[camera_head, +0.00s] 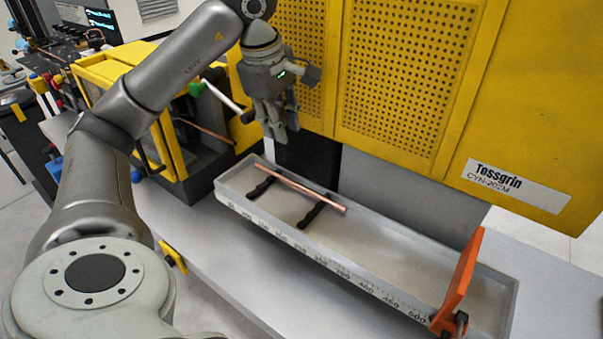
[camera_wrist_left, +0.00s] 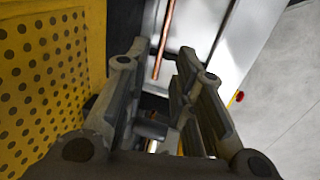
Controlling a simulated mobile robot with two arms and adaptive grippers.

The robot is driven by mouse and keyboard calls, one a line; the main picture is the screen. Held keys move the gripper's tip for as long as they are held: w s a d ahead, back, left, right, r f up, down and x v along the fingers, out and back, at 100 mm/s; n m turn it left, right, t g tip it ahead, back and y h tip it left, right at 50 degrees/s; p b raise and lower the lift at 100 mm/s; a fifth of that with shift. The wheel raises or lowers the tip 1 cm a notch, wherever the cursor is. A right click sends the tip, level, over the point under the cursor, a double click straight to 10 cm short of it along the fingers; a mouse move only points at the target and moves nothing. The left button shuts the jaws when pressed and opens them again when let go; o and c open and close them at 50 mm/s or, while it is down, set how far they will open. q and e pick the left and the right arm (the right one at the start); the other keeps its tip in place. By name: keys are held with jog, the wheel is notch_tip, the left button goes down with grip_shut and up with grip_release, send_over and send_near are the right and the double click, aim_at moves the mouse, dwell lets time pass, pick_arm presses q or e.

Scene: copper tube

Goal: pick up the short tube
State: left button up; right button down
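A short copper tube (camera_head: 300,188) lies across two black supports in the long grey tray (camera_head: 395,262), near the tray's left end. My left gripper (camera_head: 283,130) is above and behind that end, pointing down, clear of the tube. In the left wrist view the gripper (camera_wrist_left: 162,62) has its fingers apart with nothing between them. A copper tube (camera_wrist_left: 166,38) shows beyond the fingertips, through the gap; its lower end stops near the fingers and its upper end is cut off by the frame. My right gripper is not in view.
A yellow perforated machine panel (camera_head: 405,75) stands close behind the tray and gripper. A yellow-framed machine (camera_head: 165,140) at left holds another copper rod (camera_head: 205,130). An orange plate (camera_head: 460,278) stands at the tray's right end. The tray's middle is empty.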

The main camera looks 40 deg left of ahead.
pick_arm(q)
jog(key=s+b+x, duration=0.1)
jog(key=b+x, duration=0.2)
jog(key=x, duration=0.1)
jog(key=b, duration=0.3)
send_over(291, 181)
jog(key=s, duration=0.1)
jog(key=x, duration=0.3)
jog(key=s+x, duration=0.1)
jog(key=x, duration=0.2)
jog(key=shift+s+d+f, duration=0.15)
jog(key=shift+s, duration=0.05)
jog(key=shift+f, duration=0.4)
jog(key=shift+p+x, duration=0.45)
jog(key=shift+x, duration=1.7)
jog(key=shift+s, duration=0.15)
grip_shut()
